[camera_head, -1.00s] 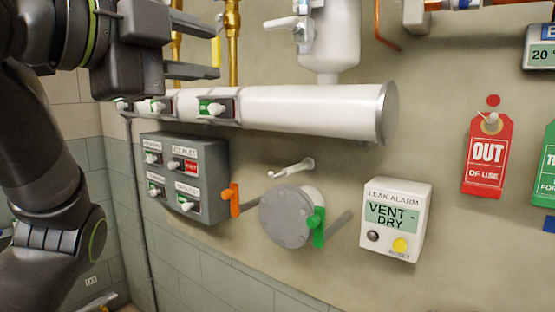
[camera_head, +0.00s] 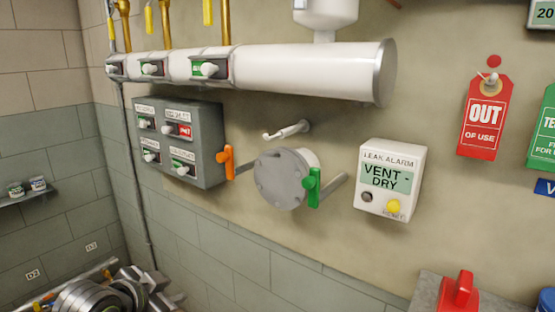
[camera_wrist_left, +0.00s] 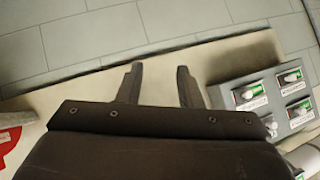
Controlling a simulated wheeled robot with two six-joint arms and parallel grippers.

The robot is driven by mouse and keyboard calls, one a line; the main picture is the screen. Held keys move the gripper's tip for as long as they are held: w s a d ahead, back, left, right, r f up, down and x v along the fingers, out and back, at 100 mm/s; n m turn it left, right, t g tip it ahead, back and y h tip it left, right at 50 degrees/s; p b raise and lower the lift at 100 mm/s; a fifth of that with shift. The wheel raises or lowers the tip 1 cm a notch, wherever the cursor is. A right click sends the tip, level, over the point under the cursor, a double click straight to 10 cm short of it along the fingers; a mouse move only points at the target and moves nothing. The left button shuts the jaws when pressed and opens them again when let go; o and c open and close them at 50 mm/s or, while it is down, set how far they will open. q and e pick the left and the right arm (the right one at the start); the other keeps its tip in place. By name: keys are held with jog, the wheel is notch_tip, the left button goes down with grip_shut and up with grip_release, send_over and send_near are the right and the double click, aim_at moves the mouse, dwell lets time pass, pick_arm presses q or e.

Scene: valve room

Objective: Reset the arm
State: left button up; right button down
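In the left wrist view my left gripper (camera_wrist_left: 157,82) is open, with a clear gap between its two dark fingers and nothing in it. It points toward a beige and grey tiled surface, with the grey switch panel (camera_wrist_left: 272,92) to its right. The head view shows neither of my arms nor my grippers; my right gripper is in no frame. In the head view the grey switch panel (camera_head: 206,140) hangs on the wall, apart from any gripper.
A white pipe (camera_head: 300,70) with switches runs above the panel. A grey flange (camera_head: 281,180), orange handle (camera_head: 227,161), green handle (camera_head: 312,187) and leak alarm box (camera_head: 391,150) project from the wall. A red tag (camera_head: 484,125) hangs right. Metal parts (camera_head: 90,297) lie low left.

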pick_arm(q)
jog(key=s+a+f+n+g+y, duration=0.1)
jog(key=s+a+f+n+g, duration=0.15)
jog(key=s+f, duration=0.5)
jog(key=s+a+f+n+g+y, duration=0.1)
jog(key=s+a+f+n+y, duration=0.15)
jog(key=s+f, duration=0.5)
jog(key=s+a+f+n+g+y, duration=0.1)
jog(key=s+a+f+n+g, duration=0.1)
jog(key=s+f, duration=0.35)
jog(key=s+a+f+n+g, duration=0.1)
jog(key=s+a+f+n, duration=0.15)
jog(key=s, duration=0.65)
notch_tip(320, 180, down, 24)
jog(key=a+g, duration=0.1)
jog(key=s+d+f+g+p, duration=0.1)
jog(key=s+f, duration=1.3)
jog(key=f, duration=0.1)
jog(key=shift+s+f+h, duration=0.35)
jog(key=shift+s, duration=0.05)
jog(key=shift+d+m+g, duration=0.1)
jog(key=shift+m+g, duration=0.15)
